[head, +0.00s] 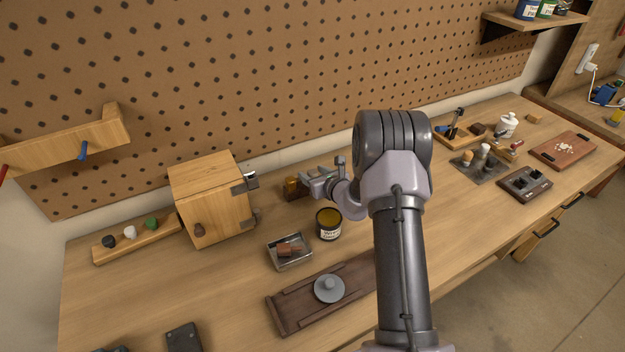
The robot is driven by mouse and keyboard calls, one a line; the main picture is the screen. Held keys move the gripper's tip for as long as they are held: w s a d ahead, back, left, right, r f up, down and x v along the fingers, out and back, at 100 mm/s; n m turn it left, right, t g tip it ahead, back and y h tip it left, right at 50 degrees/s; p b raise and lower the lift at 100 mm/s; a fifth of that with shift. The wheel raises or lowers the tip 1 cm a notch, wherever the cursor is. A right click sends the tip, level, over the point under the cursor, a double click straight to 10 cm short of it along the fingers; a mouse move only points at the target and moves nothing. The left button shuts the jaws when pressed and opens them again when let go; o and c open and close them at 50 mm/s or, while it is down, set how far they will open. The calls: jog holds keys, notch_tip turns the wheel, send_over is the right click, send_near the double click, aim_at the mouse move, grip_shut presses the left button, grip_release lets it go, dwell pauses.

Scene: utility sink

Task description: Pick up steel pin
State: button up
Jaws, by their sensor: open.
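I cannot make out a steel pin with certainty. A small silvery metal piece (251,180) shows at the right edge of the wooden box (208,200); I cannot tell whether it is the pin. My gripper (305,180) is open, behind the tin and to the right of the box. It is close to a brown and amber block (292,188), and I cannot tell whether they touch. My arm hides part of the bench's middle.
An open tin (328,224), a metal tray (305,262) with brown pieces and a dark wooden board (290,322) bearing a grey knobbed disc (329,289) stand in front. A pegboard (270,80) rises behind. Several items stand at right.

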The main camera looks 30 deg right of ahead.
aim_at(309, 170)
jog(key=x, duration=0.3)
jog(key=shift+w, duration=0.2)
jog(key=shift+s, duration=0.1)
jog(key=shift+c, duration=0.4)
grip_shut()
